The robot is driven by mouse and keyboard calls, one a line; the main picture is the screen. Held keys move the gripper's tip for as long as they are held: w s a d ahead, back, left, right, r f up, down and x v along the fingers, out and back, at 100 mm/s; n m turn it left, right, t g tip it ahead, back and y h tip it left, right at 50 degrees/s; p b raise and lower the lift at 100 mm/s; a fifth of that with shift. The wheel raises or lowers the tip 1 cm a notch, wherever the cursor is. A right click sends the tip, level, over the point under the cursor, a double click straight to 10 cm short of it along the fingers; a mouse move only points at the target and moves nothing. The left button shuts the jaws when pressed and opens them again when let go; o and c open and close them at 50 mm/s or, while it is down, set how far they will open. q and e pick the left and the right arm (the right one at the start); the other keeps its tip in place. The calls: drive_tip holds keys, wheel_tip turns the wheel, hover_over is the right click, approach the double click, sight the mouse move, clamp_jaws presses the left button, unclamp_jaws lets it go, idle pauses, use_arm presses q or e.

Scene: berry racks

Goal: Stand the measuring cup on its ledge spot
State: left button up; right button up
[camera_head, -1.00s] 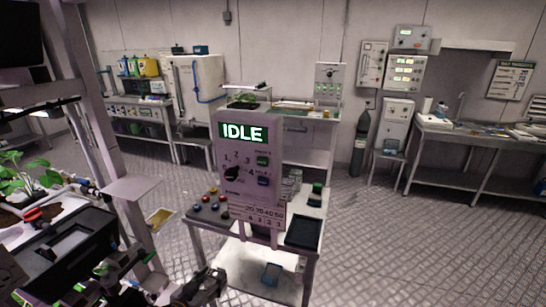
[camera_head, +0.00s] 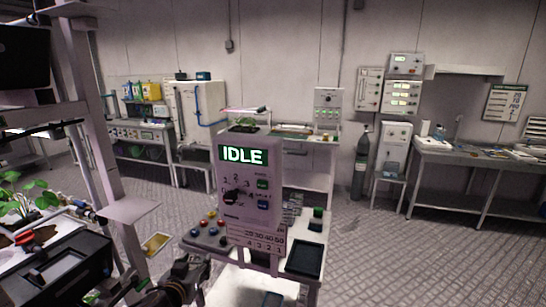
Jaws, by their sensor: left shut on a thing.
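My left gripper (camera_head: 186,282) is dark and low in the head view, left of the bottom of the IDLE machine. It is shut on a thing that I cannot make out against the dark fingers. I cannot pick out the measuring cup clearly. A pale flat ledge (camera_head: 131,210) juts from the rack post at the left. My gripper is below and to the right of this ledge, apart from it in the picture. I cannot tell which ledge spot belongs to the cup. My right gripper is not in view.
A machine reading IDLE (camera_head: 244,205) stands on a small cart, with coloured buttons and a dark tray (camera_head: 304,259) beside it. The rack post (camera_head: 88,110) and a black box (camera_head: 60,275) are at the left. Open floor (camera_head: 400,265) lies to the right.

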use_arm(q)
drive_tip(key=w+r+b, duration=0.1)
drive_tip(key=w+r, duration=0.3)
drive_tip(key=r, duration=0.9)
drive_tip(key=shift+w+d, duration=0.2)
drive_tip(key=shift+d, duration=0.1)
drive_tip(key=shift+f, duration=0.1)
hover_over(202, 287)
drive_tip(key=w+d, duration=0.1)
drive_tip(key=w, duration=0.3)
wheel_tip(202, 287, down, 11)
drive_tip(key=shift+s+d+f, duration=0.1)
drive_tip(key=shift+s+f, duration=0.05)
drive_tip(key=shift+f, duration=0.05)
drive_tip(key=s+f, duration=0.1)
drive_tip(key=f, duration=0.1)
drive_tip(key=s+f, duration=0.1)
drive_tip(key=f, duration=0.2)
drive_tip(key=s+a+f, duration=0.1)
drive_tip(key=f, duration=0.2)
drive_tip(key=shift+s+a+f, duration=0.1)
drive_tip(key=shift+s+f, duration=0.05)
drive_tip(key=shift+s, duration=0.1)
drive_tip(key=shift+s+a+f, duration=0.25)
drive_tip(key=shift+s+f, duration=0.3)
drive_tip(key=shift+f, duration=0.35)
